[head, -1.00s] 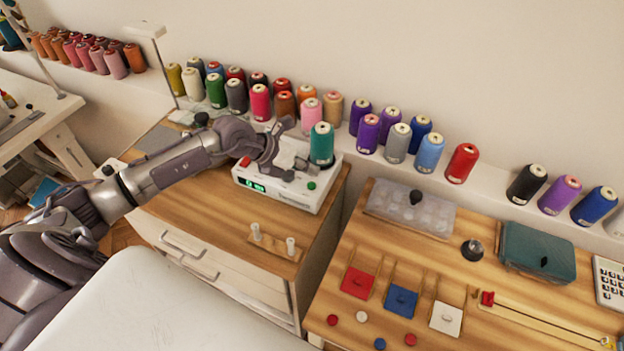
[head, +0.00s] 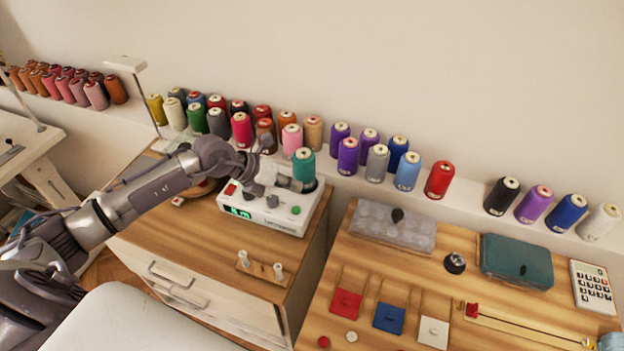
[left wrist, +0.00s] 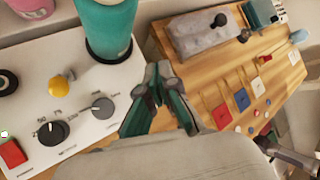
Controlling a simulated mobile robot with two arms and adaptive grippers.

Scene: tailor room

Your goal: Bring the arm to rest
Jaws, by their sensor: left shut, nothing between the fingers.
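My left arm comes in from the left in the head view. My left gripper (head: 297,185) is over the white box with knobs (head: 277,219), close in front of the base of the teal thread spool (head: 304,166). In the left wrist view, the gripper fingers (left wrist: 158,85) are together with nothing between them. The teal spool (left wrist: 105,30) stands upright at the back right of the box, just beyond the fingers. Whether the gripper touches it I cannot tell. My right gripper is not seen.
A row of thread spools (head: 347,156) stands on the shelf behind. A wooden stand with white pegs (head: 262,266) is in front of the box. The right table holds a clear case (head: 392,226), a teal case (head: 515,261) and coloured squares (head: 389,317).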

